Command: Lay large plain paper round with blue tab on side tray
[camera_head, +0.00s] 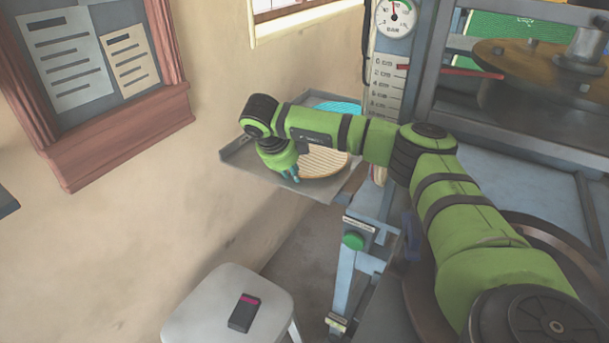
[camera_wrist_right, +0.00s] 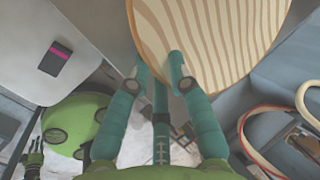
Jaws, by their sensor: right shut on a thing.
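A large tan round with wavy stripes (camera_head: 323,160) is over the side tray (camera_head: 236,152), left of the press. It also fills the top of the right wrist view (camera_wrist_right: 215,35). My right gripper (camera_head: 291,176) is at its near left edge, with teal fingers (camera_wrist_right: 178,72) shut on the rim. I see no blue tab; the fingers may hide it. A blue meshed thing (camera_head: 342,107) shows behind the round, partly hidden by my right arm. I cannot tell whether the round touches the tray. My left gripper is not in view.
A pale stool (camera_head: 195,308) with a dark box banded pink (camera_head: 243,314) stands below the tray. The press frame (camera_head: 430,80), with a gauge (camera_head: 395,15) and scale, stands right of the tray. A wall with a notice board (camera_head: 95,75) is at left.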

